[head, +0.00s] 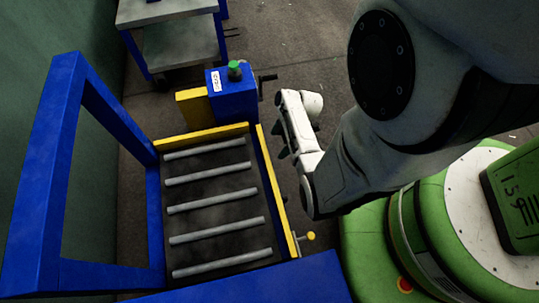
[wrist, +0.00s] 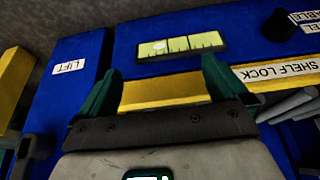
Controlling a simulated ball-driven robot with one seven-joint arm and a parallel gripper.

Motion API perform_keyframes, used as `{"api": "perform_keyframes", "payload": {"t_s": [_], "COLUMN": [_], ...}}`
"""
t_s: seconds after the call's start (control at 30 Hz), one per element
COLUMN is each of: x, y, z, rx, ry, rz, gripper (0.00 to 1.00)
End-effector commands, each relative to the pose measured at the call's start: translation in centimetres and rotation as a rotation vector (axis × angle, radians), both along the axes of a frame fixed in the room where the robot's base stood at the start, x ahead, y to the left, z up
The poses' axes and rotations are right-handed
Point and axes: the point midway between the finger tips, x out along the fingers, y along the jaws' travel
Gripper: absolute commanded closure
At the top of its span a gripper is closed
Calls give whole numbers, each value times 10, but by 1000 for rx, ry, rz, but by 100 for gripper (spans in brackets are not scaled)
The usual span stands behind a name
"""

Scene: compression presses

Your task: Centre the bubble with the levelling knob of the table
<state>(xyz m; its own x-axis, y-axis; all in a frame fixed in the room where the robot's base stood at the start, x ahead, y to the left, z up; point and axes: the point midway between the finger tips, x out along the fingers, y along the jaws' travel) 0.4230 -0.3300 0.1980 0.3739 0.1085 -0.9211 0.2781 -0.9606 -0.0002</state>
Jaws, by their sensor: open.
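In the wrist view a yellow-green bubble vial (wrist: 206,41) sits on a blue face. Its pale bubble (wrist: 159,46) lies left of the vial's middle, beside the dark marks. A dark round levelling knob (wrist: 277,25) is at the upper right, by a cut-off label (wrist: 308,20) that seems to read "TABLE LEVEL". My gripper (wrist: 160,66) is open, its green fingers apart below the vial and left of the knob, holding nothing. In the head view my gripper (head: 283,143) hangs by the right side of the roller table (head: 208,183). The vial cannot be made out there.
A "SHELF LOCK" label (wrist: 275,72) and a "LIFT" label (wrist: 69,68) show in the wrist view. A blue box with a green button (head: 234,70) and a crank (head: 267,79) stands behind the table. A small yellow knob (head: 311,236) sticks out at the table's right.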

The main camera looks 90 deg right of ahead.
Motion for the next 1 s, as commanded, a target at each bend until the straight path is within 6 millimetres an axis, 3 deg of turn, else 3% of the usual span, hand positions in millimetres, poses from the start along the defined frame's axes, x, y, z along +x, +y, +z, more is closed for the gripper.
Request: {"api": "perform_keyframes", "payload": {"t_s": [0.27,0.7,1.0], "x": [-5,-28,-37], "y": [-2,-9,-11], "z": [18,76,92], "rx": [-1,-1,1], "ry": [0,0,0], "rz": [0,0,0], "gripper": [0,0,0]}}
